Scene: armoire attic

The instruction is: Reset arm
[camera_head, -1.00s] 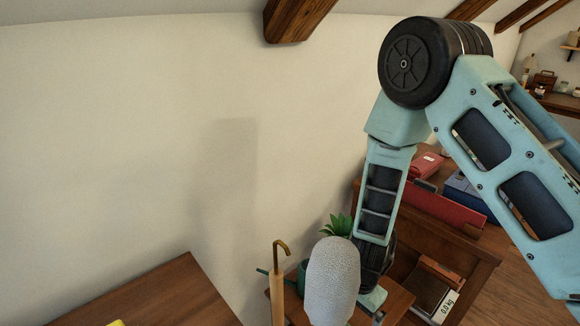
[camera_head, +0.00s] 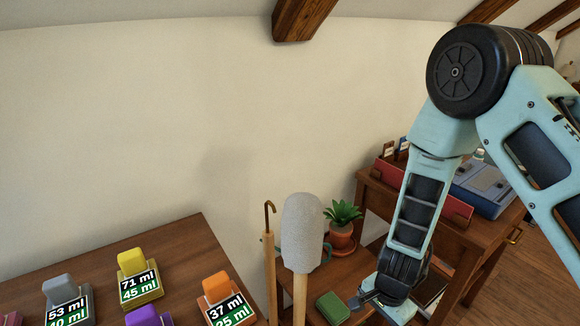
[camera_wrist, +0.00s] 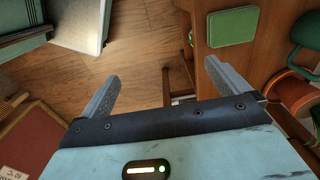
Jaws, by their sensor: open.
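My teal arm reaches down from the upper right in the head view. My gripper (camera_wrist: 160,85) shows in the wrist view with its two grey fingers wide apart and nothing between them. Beyond the fingers are a wooden floor (camera_wrist: 140,50) and the edge of a wooden piece of furniture. In the head view the gripper end is low, by the small wooden stand, and its fingers are hard to make out there. A green block (camera_head: 332,307) lies on that stand (camera_head: 345,275), left of my gripper, and also shows in the wrist view (camera_wrist: 232,27).
A potted plant (camera_head: 341,222) stands behind the green block. A grey roller-like head (camera_head: 302,232) and a hooked cane (camera_head: 269,225) stand left of it. A table (camera_head: 180,240) at left bears several labelled coloured blocks. A desk (camera_head: 440,225) with a blue case (camera_head: 485,190) stands right.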

